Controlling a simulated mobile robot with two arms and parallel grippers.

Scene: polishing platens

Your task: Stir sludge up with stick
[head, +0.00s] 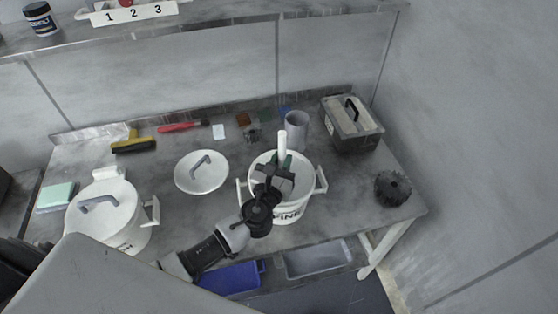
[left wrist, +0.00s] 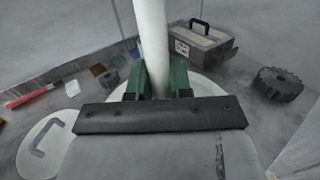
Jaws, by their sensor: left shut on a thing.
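A white stick (head: 282,147) stands upright over the white bucket (head: 290,214), whose visible lettering reads "FINE". My left gripper (head: 283,163) is shut on the stick above the bucket's mouth. In the left wrist view the stick (left wrist: 152,45) rises between the green fingers of the left gripper (left wrist: 160,80). The stick's lower end and most of the bucket's inside are hidden by the gripper, so I cannot see the sludge. My right gripper is not in view.
A round lid (head: 201,173) lies left of the bucket, with a lidded white bucket (head: 103,211) beyond. A grey cup (head: 324,127), a handled grey box (head: 352,125) and a dark toothed wheel (head: 392,188) stand right. A blue bin (head: 232,279) sits below the bench's front edge.

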